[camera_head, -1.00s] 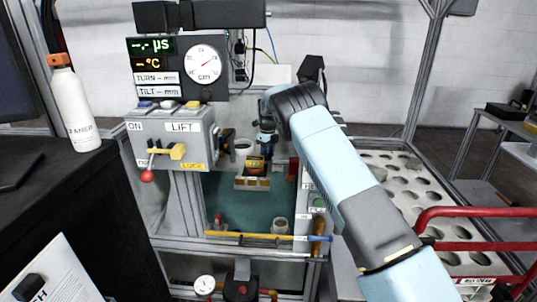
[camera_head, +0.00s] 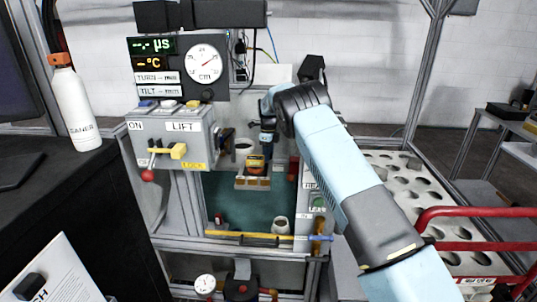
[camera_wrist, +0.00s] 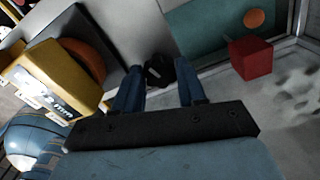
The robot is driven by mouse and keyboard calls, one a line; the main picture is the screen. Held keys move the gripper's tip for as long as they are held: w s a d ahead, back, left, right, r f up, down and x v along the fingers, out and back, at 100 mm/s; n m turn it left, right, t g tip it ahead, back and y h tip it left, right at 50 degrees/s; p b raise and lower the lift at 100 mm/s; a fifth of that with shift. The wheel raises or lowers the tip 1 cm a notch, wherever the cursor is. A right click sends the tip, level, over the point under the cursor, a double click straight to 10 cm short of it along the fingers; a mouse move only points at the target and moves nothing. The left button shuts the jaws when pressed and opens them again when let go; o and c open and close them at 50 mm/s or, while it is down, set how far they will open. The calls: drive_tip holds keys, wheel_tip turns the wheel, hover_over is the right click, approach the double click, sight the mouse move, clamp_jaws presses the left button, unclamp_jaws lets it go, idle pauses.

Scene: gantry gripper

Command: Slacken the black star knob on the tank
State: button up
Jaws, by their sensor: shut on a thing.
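The black star knob (camera_wrist: 158,70) shows in the wrist view between the two blue fingers of my gripper (camera_wrist: 160,82), just ahead of the dark palm bar. My gripper is shut on it; its lobes are dark and partly hidden by the fingers. In the head view my gripper (camera_head: 267,150) points down at the back of the tank (camera_head: 248,208), which has a green inside. The knob cannot be made out in that view.
A yellow-and-orange block (camera_head: 256,165) sits close by on a small carriage. A red block (camera_head: 293,168) is at the tank's right side. The LIFT box (camera_head: 178,140) stands left, and a perforated white tray (camera_head: 400,180) lies right, behind red rails (camera_head: 480,212).

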drive_tip(key=n, duration=0.6)
drive_tip(key=shift+w+d+r, duration=0.1)
drive_tip(key=n, duration=0.6)
drive_tip(key=shift+n, duration=0.4)
drive_tip(key=n, duration=0.6)
drive_tip(key=shift+w+r, duration=0.1)
drive_tip(key=n, duration=0.6)
drive_tip(key=shift+n, duration=0.4)
drive_tip(key=n, duration=1.2)
drive_tip(key=shift+n, duration=0.3)
drive_tip(key=n, duration=1)
drive_tip(key=shift+n, duration=1.1)
